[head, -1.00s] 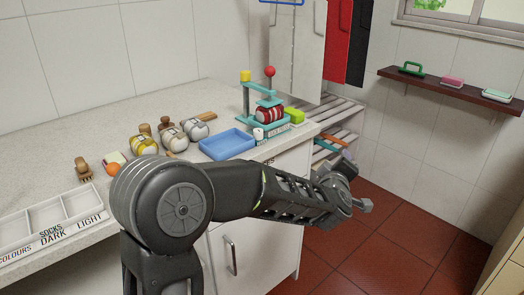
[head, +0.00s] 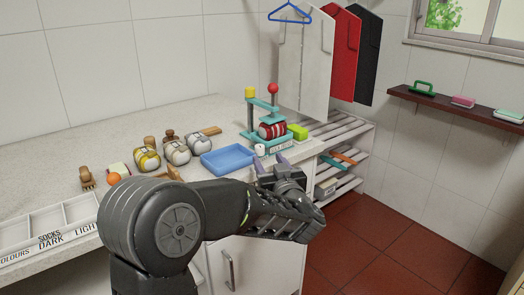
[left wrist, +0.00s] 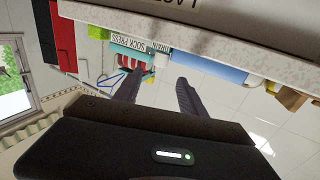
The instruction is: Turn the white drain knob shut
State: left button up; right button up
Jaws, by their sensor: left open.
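The white drain knob (head: 260,149) is on the front left of the teal sock press (head: 247,135), at the counter's front edge. A small white piece beside the press label in the left wrist view (left wrist: 160,47) looks like the same knob. The press holds a red striped roll (head: 272,130). My left gripper (head: 271,164) is open and empty, just in front of and below the knob, apart from it. Its two fingers also show in the left wrist view (left wrist: 156,84), pointing toward the press, which appears upside down. My right gripper is not in view.
A blue tray (head: 228,158) lies left of the press, a green block (head: 298,132) right of it. Several rolled bundles and brushes stand farther left. A slatted rack (head: 345,133) adjoins the counter (head: 110,130) at right. The floor in front is clear.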

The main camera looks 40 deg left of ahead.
aim_at(261, 148)
pick_arm(q)
jog(key=x, duration=0.7)
grip_shut()
dwell(0.5)
